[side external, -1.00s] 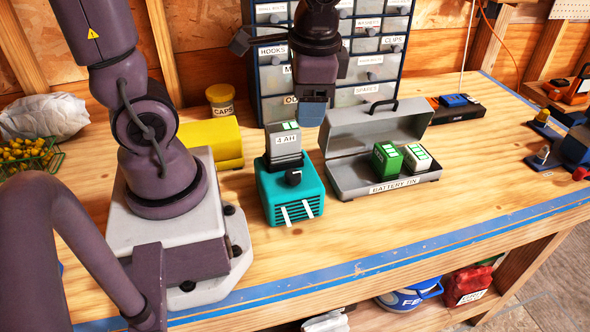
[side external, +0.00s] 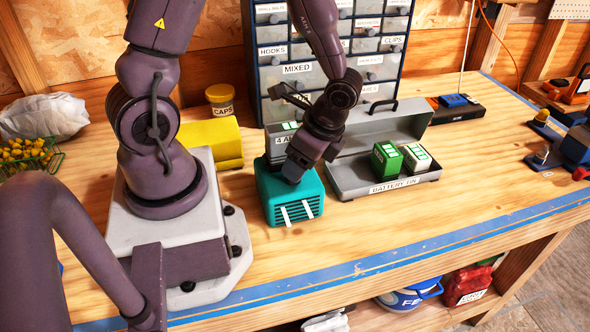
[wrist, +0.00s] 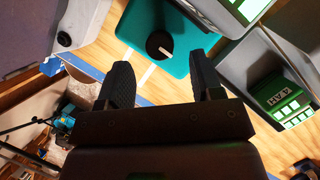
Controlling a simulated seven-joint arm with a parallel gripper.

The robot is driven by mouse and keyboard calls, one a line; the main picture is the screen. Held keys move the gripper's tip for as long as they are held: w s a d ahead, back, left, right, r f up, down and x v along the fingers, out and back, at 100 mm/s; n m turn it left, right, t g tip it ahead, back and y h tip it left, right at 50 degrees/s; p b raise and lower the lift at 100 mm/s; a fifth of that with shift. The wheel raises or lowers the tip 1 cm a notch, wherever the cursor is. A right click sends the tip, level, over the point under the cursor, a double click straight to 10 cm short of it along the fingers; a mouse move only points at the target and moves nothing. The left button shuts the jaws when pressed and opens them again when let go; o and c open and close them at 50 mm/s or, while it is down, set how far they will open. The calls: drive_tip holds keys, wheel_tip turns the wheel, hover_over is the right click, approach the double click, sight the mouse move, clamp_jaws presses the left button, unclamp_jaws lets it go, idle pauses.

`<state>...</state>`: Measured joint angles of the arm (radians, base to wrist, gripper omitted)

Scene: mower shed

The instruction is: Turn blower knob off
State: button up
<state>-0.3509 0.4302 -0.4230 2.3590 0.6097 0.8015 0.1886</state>
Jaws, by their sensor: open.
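The blower is a teal box (side external: 291,200) with a dark grille and two white strips on its front, standing on the bench. The round black knob (wrist: 160,45) with a white pointer line shows on the teal top (wrist: 130,32) in the wrist view. My gripper (wrist: 160,75) is open, its two dark fingers apart, with the knob lying beyond the fingertips, between their lines. In the side view my gripper (side external: 295,170) is low over the blower and hides the knob.
A grey battery bin (side external: 345,185) with its lid up stands just right of the blower, holding green (side external: 386,160) and white-green (side external: 417,157) batteries. A yellow box (side external: 212,140) is behind left. A drawer cabinet (side external: 300,75) stands behind. The bench front (side external: 400,225) is clear.

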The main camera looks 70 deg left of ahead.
drive_tip(key=shift+x, duration=1.9)
drive_tip(key=c, duration=0.9)
drive_tip(key=shift+m, duration=0.3)
drive_tip(key=m+t+y, duration=0.1)
drive_tip(key=m, duration=0.3)
drive_tip(key=shift+s+d, duration=0.1)
drive_tip(key=m+t, duration=0.2)
drive_tip(key=m, duration=0.2)
drive_tip(key=shift+y, duration=0.3)
drive_tip(key=shift+m, duration=0.3)
